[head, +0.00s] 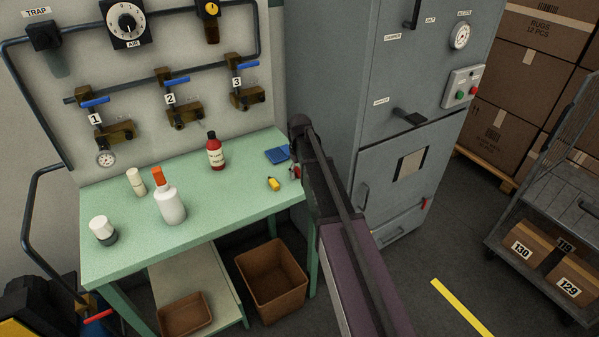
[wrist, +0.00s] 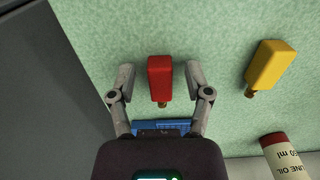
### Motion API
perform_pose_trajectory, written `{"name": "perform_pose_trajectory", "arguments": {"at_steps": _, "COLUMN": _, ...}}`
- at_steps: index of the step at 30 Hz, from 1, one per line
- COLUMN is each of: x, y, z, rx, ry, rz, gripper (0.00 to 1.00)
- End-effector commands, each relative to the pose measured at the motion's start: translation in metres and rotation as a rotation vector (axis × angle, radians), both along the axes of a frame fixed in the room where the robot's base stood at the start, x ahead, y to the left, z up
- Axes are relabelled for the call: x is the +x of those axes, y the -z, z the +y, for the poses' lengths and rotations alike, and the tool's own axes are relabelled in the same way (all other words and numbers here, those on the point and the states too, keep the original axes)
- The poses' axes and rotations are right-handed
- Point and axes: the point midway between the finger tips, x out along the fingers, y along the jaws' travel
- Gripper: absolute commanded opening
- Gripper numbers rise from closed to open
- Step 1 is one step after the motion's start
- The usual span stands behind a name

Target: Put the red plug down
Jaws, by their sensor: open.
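The red plug (wrist: 159,78), a red block with a small brass tip, is on the green bench (wrist: 220,60) in the wrist view. My gripper (wrist: 160,84) is open around it, one finger on each side with a visible gap. The plug's brass tip points toward my palm. In the head view my arm hides most of the gripper and plug, near the bench's right edge. A yellow plug (wrist: 265,64) lies to the right in the wrist view; it also shows in the head view (head: 273,184).
A blue pad (head: 277,155) lies behind the plugs. A red oil bottle (head: 215,152) stands to the left, with white bottles farther left. The bench edge drops off just beside the red plug, and a grey cabinet (head: 400,90) stands right of the bench.

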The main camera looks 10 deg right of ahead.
Motion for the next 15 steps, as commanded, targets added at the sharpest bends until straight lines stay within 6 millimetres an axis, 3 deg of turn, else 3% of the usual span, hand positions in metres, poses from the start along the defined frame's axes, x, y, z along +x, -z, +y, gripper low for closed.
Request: {"name": "perform_pose_trajectory", "arguments": {"at_steps": 15, "x": 0.0, "y": -0.031, "z": 0.0, "rx": 0.0, "ry": 0.0, "rz": 0.0, "gripper": 0.64}}
